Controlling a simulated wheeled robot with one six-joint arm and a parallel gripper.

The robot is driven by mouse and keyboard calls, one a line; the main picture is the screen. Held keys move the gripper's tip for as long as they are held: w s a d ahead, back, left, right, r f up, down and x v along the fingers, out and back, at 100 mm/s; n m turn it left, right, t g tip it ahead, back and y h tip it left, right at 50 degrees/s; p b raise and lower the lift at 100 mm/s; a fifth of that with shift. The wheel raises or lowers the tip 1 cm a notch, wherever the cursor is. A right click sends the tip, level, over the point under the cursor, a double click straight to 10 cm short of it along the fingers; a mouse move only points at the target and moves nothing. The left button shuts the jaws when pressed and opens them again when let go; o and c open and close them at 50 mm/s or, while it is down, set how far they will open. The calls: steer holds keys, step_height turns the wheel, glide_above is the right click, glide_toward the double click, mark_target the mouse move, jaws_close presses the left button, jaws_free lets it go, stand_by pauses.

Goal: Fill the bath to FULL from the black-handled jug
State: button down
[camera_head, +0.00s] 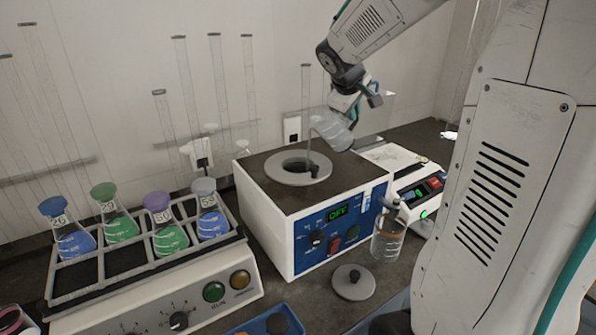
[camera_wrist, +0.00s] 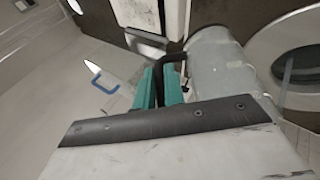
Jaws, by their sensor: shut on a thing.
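My gripper (camera_head: 352,104) is shut on the black handle (camera_wrist: 172,68) of a clear jug (camera_head: 332,130), with its teal fingers on either side of the handle in the wrist view. The jug (camera_wrist: 222,65) is tilted and held above the bath (camera_head: 262,216), near the right of its round opening. The bath is a white box with a blue front, and its display appears to read OFF. A grey ring (camera_head: 271,170) surrounds the dark opening. A thin upright line crosses the opening; I cannot tell whether it is a rod or poured water. The water level is not readable.
A grey lid (camera_head: 353,284) lies in front of the bath. A clear beaker (camera_head: 387,243) is below the tap at its right front corner. A shaker (camera_head: 170,305) with several coloured flasks stands left. A white instrument (camera_head: 415,188) stands right. A blue-handled object (camera_wrist: 104,84) shows in the wrist view.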

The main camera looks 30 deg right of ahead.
steer(key=shift+a+r+h, duration=0.1)
steer(key=shift+a+h, duration=0.15)
steer(key=shift+h, duration=0.15)
steer(key=shift+w+a+r+n+h+p, duration=0.15)
steer(key=shift+a+n+h+p, duration=0.4)
steer(key=shift+h+p, duration=0.55)
stand_by(0.6)
steer(key=shift+a+h+p, duration=0.8)
steer(key=shift+h, duration=0.4)
stand_by(1.4)
steer(key=shift+d+r+y, duration=0.1)
steer(key=shift+d+y, duration=0.6)
steer(key=shift+y, duration=0.2)
steer(key=shift+d+m+y, duration=0.35)
steer(key=shift+d+y, duration=0.05)
steer(key=shift+y, duration=0.3)
steer(key=shift+a+f, duration=0.1)
steer(key=shift+f, duration=0.1)
steer(key=shift+y, duration=0.3)
